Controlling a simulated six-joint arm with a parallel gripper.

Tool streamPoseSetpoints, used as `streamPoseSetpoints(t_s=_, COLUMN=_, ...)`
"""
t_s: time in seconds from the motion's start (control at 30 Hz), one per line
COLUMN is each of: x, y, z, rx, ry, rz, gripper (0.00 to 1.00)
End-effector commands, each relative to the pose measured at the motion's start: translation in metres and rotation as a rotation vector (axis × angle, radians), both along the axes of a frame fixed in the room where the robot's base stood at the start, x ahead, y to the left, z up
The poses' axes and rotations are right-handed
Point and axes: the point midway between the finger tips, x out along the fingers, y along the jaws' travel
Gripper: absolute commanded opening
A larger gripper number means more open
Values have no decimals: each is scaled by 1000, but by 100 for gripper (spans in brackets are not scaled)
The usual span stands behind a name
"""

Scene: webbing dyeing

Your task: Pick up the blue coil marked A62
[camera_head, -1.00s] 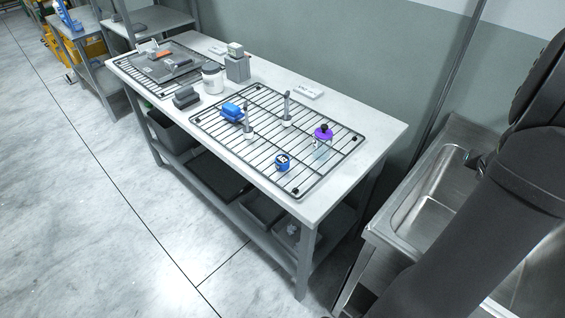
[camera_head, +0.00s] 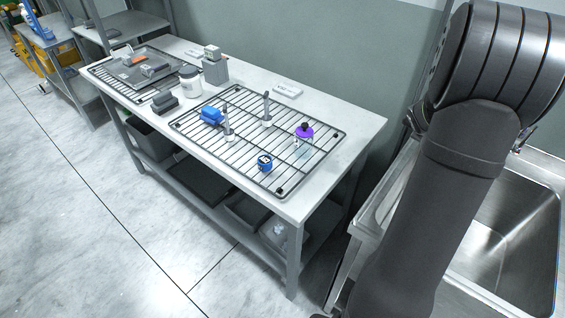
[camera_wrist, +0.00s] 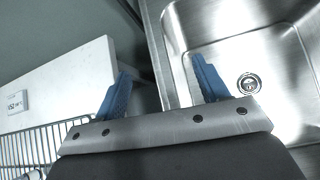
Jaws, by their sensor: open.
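A small blue coil (camera_head: 265,163) with a dark and white marked face stands on the wire rack (camera_head: 290,177) near its front right. Its marking is too small to read. Another blue item (camera_head: 211,116) lies on the rack's left side; I cannot tell whether it is a coil. In the wrist view my gripper (camera_wrist: 158,85) is open and empty, with blue fingers spread apart above the gap between table and sink. The blue coil does not show in the wrist view.
A purple-capped clear bottle (camera_head: 304,134) and two upright pegs (camera_head: 266,108) stand on the rack. A white jar (camera_head: 190,79) and grey block (camera_head: 214,70) stand behind left. A steel sink (camera_head: 505,235) lies right of the table (camera_head: 345,133).

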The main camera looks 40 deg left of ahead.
Motion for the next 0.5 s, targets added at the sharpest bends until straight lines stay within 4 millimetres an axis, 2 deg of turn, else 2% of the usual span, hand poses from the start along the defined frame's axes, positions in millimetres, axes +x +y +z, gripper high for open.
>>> streamPoseSetpoints(t_s=0.03, x=-4, y=31, z=4, rx=19, ry=23, rz=-18, gripper=67)
streamPoseSetpoints(t_s=0.17, x=-25, y=97, z=11, rx=73, ry=99, rz=-100, gripper=67)
streamPoseSetpoints(t_s=0.27, x=-49, y=148, z=18, rx=107, ry=161, rz=-164, gripper=67)
streamPoseSetpoints(t_s=0.37, x=-82, y=197, z=25, rx=132, ry=227, rz=-225, gripper=67)
streamPoseSetpoints(t_s=0.5, x=-141, y=262, z=36, rx=152, ry=323, rz=-307, gripper=67)
